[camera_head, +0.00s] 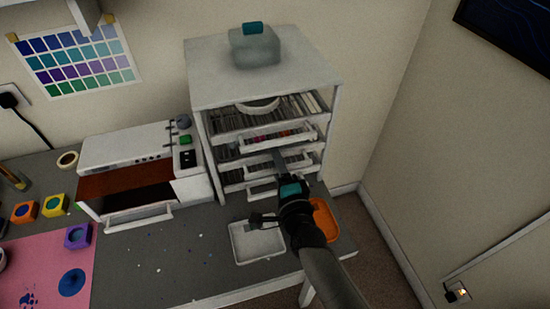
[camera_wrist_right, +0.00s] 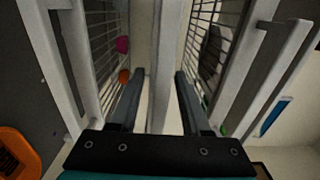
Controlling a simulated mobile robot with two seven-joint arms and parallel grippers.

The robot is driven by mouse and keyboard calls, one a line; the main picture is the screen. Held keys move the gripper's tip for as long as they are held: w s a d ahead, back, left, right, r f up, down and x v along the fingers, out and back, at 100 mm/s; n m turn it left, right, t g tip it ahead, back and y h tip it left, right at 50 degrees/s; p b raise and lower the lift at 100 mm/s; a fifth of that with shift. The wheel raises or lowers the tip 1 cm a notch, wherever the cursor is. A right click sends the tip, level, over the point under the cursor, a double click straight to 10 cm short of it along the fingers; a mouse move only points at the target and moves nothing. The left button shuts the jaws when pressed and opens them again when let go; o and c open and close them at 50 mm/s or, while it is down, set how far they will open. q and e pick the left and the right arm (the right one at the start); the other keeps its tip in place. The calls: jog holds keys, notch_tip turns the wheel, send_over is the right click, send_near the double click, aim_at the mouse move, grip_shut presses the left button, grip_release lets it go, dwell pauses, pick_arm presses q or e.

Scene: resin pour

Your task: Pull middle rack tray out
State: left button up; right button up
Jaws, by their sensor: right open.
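The white rack (camera_head: 204,125) stands at the back right of the table, with several slide-out wire trays stacked in it. A tray front with a white handle (camera_head: 307,136) shows in its middle part; which tray counts as the middle one is partly hidden by my arm. My right gripper (camera_head: 277,156) reaches up to the rack's front. In the right wrist view, its two dark fingers are open, one on each side of a white bar (camera_wrist_right: 163,60). I cannot tell whether they touch it. My left gripper is not in view.
A grey container with a teal cap (camera_head: 255,46) stands on the rack. A white oven-like box (camera_head: 127,146) is to its left. A white tray (camera_head: 256,244) and an orange tray (camera_head: 325,219) lie in front. A wall is on the right.

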jog(key=c, duration=0.7)
grip_shut()
jog(key=shift+r, duration=0.15)
dwell(0.5)
